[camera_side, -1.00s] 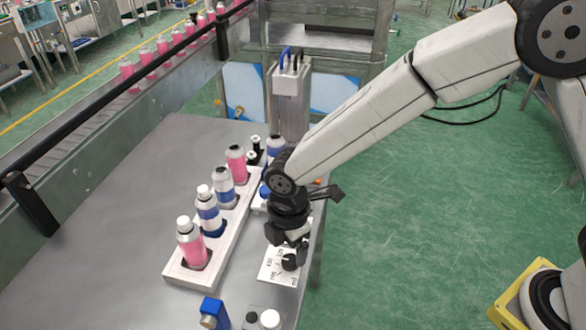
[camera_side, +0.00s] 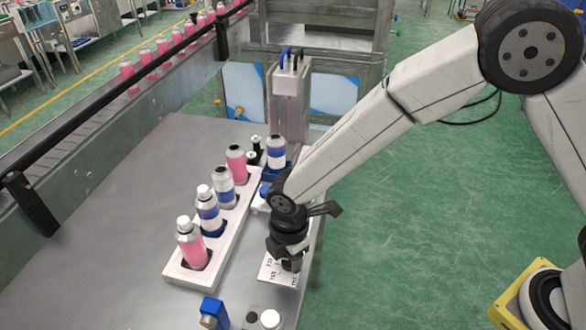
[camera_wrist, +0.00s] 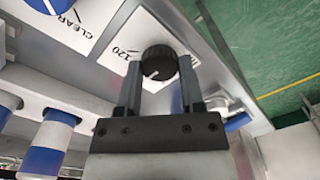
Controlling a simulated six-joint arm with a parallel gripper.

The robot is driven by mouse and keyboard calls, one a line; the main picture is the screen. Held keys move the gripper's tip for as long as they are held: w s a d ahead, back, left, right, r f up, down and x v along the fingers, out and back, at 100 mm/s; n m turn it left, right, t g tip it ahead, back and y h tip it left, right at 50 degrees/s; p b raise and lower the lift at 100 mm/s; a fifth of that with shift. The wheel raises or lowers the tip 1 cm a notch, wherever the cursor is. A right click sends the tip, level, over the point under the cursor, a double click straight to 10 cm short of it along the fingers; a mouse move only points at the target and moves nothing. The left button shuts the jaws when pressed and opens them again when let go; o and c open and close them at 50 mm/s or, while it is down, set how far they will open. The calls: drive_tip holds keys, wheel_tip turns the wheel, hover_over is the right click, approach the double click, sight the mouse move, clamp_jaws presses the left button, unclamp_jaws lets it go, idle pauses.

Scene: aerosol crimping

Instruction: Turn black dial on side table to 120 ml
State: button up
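The black dial (camera_wrist: 158,62) sits on a white scale plate (camera_wrist: 112,50) on the side table. Its white pointer line is toward the lower left in the wrist view, and the printed "120" is left of the dial. My gripper (camera_wrist: 159,70) is open, with one finger on each side of the dial and a small gap showing on both sides. In the side view my gripper (camera_side: 287,262) is low over the scale plate (camera_side: 275,271) and hides the dial. Whether the fingers touch the dial is hard to tell.
A white rack (camera_side: 228,232) with several pink and blue bottles stands left of my gripper. A blue-and-metal fitting (camera_side: 213,313) and a white button (camera_side: 270,319) are at the near edge. A "CLEAR" label (camera_wrist: 71,26) is beside a blue knob (camera_wrist: 50,4).

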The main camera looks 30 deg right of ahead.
drive_tip(key=shift+m, duration=0.4)
clamp_jaws()
drive_tip(key=m, duration=0.9)
idle(0.4)
drive_tip(key=o, duration=1.1)
unclamp_jaws()
drive_tip(key=shift+r, duration=0.15)
drive_tip(key=shift+r, duration=3.8)
